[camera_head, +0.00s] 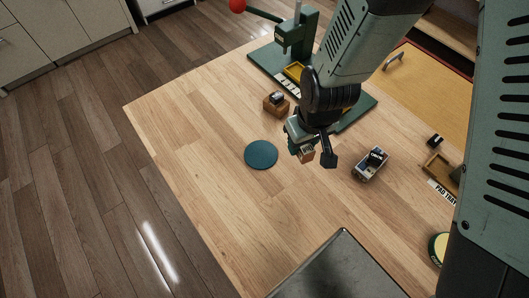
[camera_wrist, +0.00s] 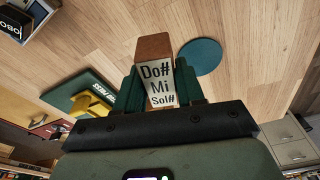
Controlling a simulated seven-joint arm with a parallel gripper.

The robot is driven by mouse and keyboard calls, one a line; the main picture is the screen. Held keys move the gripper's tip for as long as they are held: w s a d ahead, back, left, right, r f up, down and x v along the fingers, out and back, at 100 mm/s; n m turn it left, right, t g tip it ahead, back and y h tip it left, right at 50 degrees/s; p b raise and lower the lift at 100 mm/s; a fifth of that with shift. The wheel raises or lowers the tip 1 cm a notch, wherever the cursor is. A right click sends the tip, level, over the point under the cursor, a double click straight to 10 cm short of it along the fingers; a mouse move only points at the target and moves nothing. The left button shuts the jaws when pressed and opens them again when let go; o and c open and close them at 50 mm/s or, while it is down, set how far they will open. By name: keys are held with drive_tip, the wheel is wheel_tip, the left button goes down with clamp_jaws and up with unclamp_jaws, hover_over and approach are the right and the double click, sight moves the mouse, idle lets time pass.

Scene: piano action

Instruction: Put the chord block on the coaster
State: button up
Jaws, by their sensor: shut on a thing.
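The chord block (camera_head: 307,156) is a small brown wooden block. In the wrist view the chord block (camera_wrist: 157,84) has a white face reading "Do# Mi Sol#". My gripper (camera_head: 302,143) is shut on it, with green fingers on both sides in the wrist view. The coaster (camera_head: 261,155) is a flat teal disc lying bare on the table, left of the held block in the head view. In the wrist view the coaster (camera_wrist: 201,56) shows right of the block. The block appears held above the table, but its exact height is hard to tell.
A wooden holder (camera_head: 276,106) with a dark-topped piece stands behind the coaster. A green press (camera_head: 297,38) is at the back. A small box (camera_head: 370,164) of pieces and a pad tray (camera_head: 437,165) lie right. The table left and front of the coaster is clear.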

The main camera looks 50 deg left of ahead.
drive_tip(key=s+a+m, duration=0.1)
drive_tip(key=s+a, duration=0.4)
drive_tip(key=a, duration=0.4)
hover_over(260, 152)
drive_tip(key=f, duration=0.4)
drive_tip(key=shift+s+d+f, duration=0.15)
drive_tip(key=shift+d+f, duration=0.2)
drive_tip(key=shift+a+f, duration=0.1)
drive_tip(key=shift+f, duration=2.2)
drive_tip(key=o, duration=1.1)
drive_tip(key=shift+f, duration=0.1)
drive_tip(key=shift+c, duration=0.2)
wheel_tip(260, 152, up, 12)
drive_tip(key=d, duration=0.1)
drive_tip(key=shift+s+d, duration=0.3)
drive_tip(key=shift+d, duration=0.1)
